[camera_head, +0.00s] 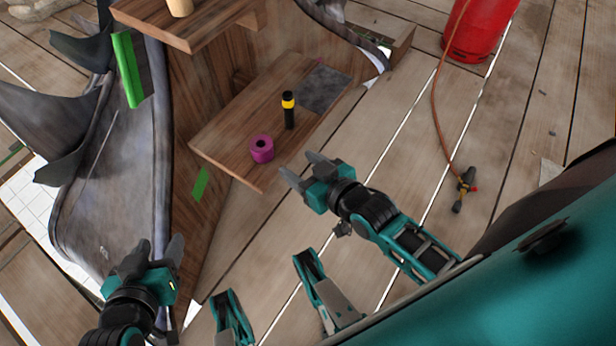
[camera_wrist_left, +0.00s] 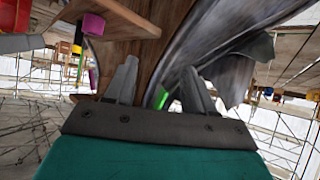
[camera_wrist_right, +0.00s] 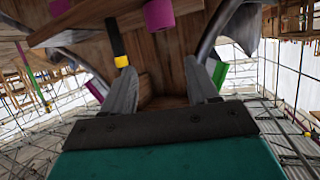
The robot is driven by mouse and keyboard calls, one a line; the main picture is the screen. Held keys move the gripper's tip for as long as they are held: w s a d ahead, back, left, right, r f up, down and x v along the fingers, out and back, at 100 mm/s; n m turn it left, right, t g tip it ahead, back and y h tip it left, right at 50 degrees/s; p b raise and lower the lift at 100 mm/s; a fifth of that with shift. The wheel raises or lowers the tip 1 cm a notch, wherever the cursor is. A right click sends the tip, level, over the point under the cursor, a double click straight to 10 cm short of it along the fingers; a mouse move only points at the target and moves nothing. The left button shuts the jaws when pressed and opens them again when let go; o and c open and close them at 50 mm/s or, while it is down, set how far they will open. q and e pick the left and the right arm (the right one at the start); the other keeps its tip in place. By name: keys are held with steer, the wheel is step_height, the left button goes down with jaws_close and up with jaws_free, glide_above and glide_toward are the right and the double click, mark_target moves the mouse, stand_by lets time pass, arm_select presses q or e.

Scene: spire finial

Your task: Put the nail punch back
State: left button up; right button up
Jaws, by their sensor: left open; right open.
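A black cylinder with a yellow band (camera_head: 289,110), likely the nail punch, stands upright on the lower wooden shelf (camera_head: 225,135). It also shows in the left wrist view (camera_wrist_left: 77,42) and the right wrist view (camera_wrist_right: 118,46). A magenta ring-shaped piece (camera_head: 262,149) with a dark hole on top sits in front of it, apart from it. My right gripper (camera_head: 301,170) is open and empty, just off the shelf's front edge. My left gripper (camera_head: 161,252) is open and empty at the lower left, beside the grey sheet-clad structure.
A grey patch (camera_head: 322,89) lies at the shelf's far end. An upper wooden shelf (camera_head: 205,25) overhangs, bearing a pale wooden piece (camera_head: 180,7). A red cylinder (camera_head: 475,32) with hose and torch (camera_head: 463,188) is on the right. Plank floor between is clear.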

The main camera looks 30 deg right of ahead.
arm_select(q)
steer(key=shift+r, duration=0.1)
arm_select(e)
steer(key=s+a+r+g, duration=0.1)
steer(key=s+r+g, duration=0.1)
steer(key=s, duration=0.3)
steer(key=shift+s+a+r, duration=0.2)
steer(key=shift+a, duration=0.15)
arm_select(q)
steer(key=s+a+r+y+p, duration=0.1)
steer(key=a+r+p, duration=0.2)
steer(key=r+p, duration=1)
steer(key=shift+s+a+p, duration=0.4)
steer(key=shift+p, duration=2.6)
arm_select(e)
steer(key=s+d+r, duration=0.1)
steer(key=d+r, duration=0.1)
steer(key=r, duration=0.4)
steer(key=s+d+r+h, duration=0.1)
steer(key=r, duration=0.6)
steer(key=shift+d+h, duration=0.3)
steer(key=shift+d, duration=0.1)
